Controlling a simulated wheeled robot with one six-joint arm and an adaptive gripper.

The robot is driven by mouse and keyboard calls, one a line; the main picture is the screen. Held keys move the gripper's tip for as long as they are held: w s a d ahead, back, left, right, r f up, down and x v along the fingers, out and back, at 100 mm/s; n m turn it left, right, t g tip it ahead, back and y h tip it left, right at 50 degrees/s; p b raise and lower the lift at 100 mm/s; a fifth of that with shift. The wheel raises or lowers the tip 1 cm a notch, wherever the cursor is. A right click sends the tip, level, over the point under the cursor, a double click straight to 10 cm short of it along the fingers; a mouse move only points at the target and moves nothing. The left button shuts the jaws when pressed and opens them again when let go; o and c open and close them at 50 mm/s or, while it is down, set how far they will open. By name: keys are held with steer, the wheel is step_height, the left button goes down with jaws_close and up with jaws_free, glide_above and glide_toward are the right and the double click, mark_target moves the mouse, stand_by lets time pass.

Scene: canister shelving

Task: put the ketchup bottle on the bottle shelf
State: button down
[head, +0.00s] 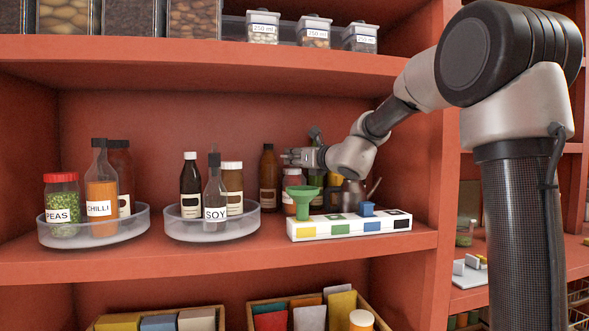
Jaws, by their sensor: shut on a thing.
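My gripper (290,157) reaches in from the right over the middle shelf (90,262), pointing left. It is shut at the top of a reddish bottle with a pale label (290,197), which I take to be the ketchup bottle.
Left are two round trays (95,238) (212,232) with jars and bottles, including CHILLI (101,190) and SOY (215,200). The upper shelf (200,55) limits headroom.

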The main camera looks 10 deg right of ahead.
steer(key=shift+f, duration=1.3)
steer(key=c, duration=1.3)
jaws_free()
steer(key=shift+o, duration=0.2)
